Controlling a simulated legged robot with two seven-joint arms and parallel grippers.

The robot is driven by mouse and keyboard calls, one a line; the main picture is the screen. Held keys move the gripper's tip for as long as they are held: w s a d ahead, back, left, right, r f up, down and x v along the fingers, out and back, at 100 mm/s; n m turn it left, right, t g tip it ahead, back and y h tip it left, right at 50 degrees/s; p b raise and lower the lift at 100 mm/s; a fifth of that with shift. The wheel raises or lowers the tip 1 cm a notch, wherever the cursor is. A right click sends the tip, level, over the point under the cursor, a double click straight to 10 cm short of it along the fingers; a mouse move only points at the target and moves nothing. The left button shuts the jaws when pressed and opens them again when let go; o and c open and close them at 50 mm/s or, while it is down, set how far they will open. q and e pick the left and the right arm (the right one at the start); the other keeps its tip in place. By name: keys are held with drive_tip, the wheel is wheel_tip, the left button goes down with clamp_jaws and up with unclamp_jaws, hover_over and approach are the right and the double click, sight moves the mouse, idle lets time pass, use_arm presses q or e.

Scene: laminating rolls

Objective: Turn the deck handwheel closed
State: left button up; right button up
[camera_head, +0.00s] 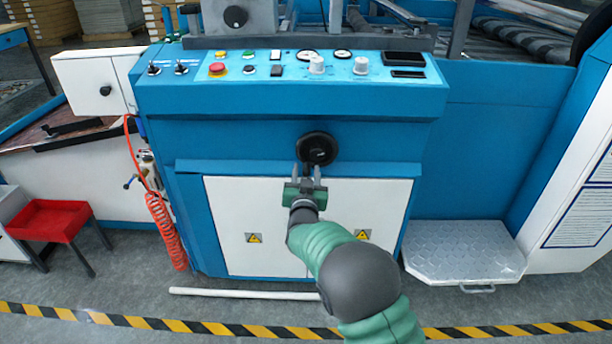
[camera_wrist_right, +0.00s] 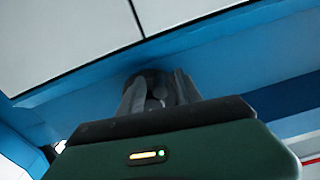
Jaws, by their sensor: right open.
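The black round handwheel (camera_head: 317,147) sits on the blue front of the machine, below the control panel. My right gripper (camera_head: 309,170) is open, its two fingers pointing up at the lower rim of the handwheel. The fingertips overlap the rim in the head view; I cannot tell whether they touch it. In the right wrist view the fingers (camera_wrist_right: 158,88) stand apart with a dark round part, likely the handwheel (camera_wrist_right: 148,76), just beyond and partly hidden by them. My left gripper is not in view.
The control panel (camera_head: 300,66) with a red button, knobs and gauges lies above the handwheel. White cabinet doors (camera_head: 240,215) are below it. A coiled orange hose (camera_head: 165,232) hangs at the left, and a metal step (camera_head: 465,250) stands at the lower right.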

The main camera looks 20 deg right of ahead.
sight(302, 143)
clamp_jaws()
drive_tip(key=shift+a+r+m, duration=0.1)
drive_tip(key=shift+m, duration=0.2)
drive_tip(key=m, duration=0.1)
drive_tip(key=a+r+m, duration=0.1)
drive_tip(key=m, duration=0.1)
drive_tip(key=shift+w+r, duration=0.1)
drive_tip(key=shift+w, duration=0.05)
drive_tip(key=m, duration=0.1)
drive_tip(key=r+m, duration=0.1)
drive_tip(key=m, duration=0.3)
drive_tip(key=shift+w+a+r, duration=0.15)
drive_tip(key=shift+a+r, duration=0.25)
drive_tip(key=r+m, duration=0.1)
drive_tip(key=m, duration=0.1)
drive_tip(key=r+m, duration=0.1)
drive_tip(key=m, duration=0.1)
drive_tip(key=shift+m+b, duration=0.3)
drive_tip(key=shift+b, duration=0.1)
drive_tip(key=shift+d+r+m+b, duration=0.15)
drive_tip(key=shift+r+m+b, duration=0.2)
drive_tip(key=shift+m, duration=0.5)
drive_tip(key=shift+d+r+m+b, duration=0.1)
drive_tip(key=shift+r+m+b, duration=0.25)
drive_tip(key=shift+m, duration=0.45)
drive_tip(key=shift+d+r+m+b, duration=0.15)
drive_tip(key=shift+r+m+b, duration=0.2)
drive_tip(key=shift+m, duration=0.5)
